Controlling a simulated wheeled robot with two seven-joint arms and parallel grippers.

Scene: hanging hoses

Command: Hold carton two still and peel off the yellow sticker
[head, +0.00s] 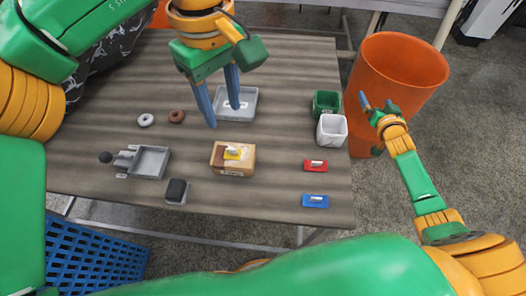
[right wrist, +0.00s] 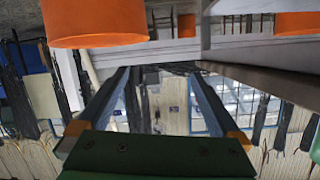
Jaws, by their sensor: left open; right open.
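A cardboard carton (head: 219,163) sits on the table in the head view, with a yellow sticker (head: 238,153) on its top. The sticker has a small pale tab standing on it. I cannot read a number on the carton. My left gripper (head: 223,116) is open and empty above the table, behind the carton and apart from it. My right gripper (head: 376,103) is off the table's right side, by the orange bin. In the right wrist view my right gripper (right wrist: 160,85) has its fingers spread with nothing between them.
The table (head: 270,195) also holds a grey tray (head: 249,104), a tray with a handle (head: 151,162), two rings, a dark block (head: 177,191), green and white cups (head: 331,130), and red and blue pieces (head: 315,201). An orange bin (head: 400,65) stands right; a blue crate (head: 90,262) stands front left.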

